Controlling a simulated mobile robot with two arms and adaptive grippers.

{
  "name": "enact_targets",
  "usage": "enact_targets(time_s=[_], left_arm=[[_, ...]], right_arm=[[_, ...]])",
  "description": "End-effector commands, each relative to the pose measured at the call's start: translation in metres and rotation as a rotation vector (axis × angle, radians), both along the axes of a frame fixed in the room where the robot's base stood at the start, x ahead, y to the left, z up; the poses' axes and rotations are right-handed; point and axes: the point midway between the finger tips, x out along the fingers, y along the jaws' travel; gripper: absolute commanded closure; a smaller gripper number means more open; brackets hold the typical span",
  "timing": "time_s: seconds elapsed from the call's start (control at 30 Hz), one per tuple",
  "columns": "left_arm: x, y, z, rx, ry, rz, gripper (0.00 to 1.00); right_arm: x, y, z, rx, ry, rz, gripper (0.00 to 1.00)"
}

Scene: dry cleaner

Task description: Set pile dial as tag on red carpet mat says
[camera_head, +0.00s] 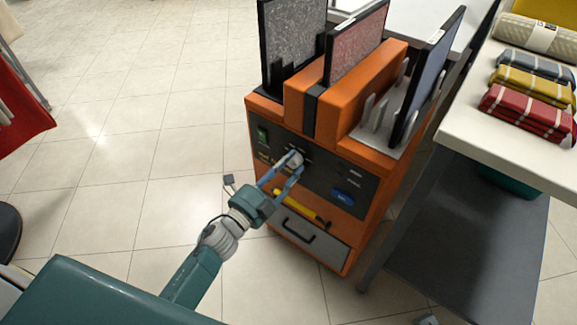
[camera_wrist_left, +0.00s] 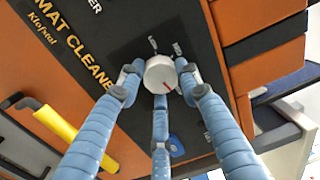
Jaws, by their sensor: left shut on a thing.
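The orange mat cleaner (camera_head: 262,107) stands on the floor with a dark front panel. The red carpet mat (camera_head: 358,48) stands upright in a black frame in the machine's middle slot. A small pale tag (camera_head: 341,25) is near its upper left; its writing is too small to read. My right gripper is not in view.
A grey mat (camera_head: 293,40) and a blue mat (camera_head: 431,75) stand on either side of the red one. A yellow handle (camera_head: 298,208) and a drawer (camera_head: 308,237) are below the panel. A counter with folded cloths (camera_head: 530,108) is at right.

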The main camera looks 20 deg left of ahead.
Motion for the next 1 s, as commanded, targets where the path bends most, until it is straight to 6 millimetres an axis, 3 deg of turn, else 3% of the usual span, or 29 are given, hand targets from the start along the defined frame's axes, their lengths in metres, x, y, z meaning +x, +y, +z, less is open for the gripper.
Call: enact_targets(time_s=[0.47,0.5,0.6,1.0], left_arm=[[0.0012,0.0067,-0.0020,0.023,-0.001,0.013,0.92],[0.0012,0.0067,-0.0019,0.023,-0.001,0.013,0.64],[0.0011,0.0059,-0.0016,0.023,-0.002,0.011,0.47],[-0.0086,0.0055,-0.0017,0.019,-0.003,0.005,0.47]], right_arm=[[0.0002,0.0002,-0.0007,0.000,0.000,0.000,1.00],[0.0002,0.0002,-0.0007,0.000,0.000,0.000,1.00],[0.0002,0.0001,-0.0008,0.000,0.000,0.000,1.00],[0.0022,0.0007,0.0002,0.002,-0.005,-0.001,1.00]])
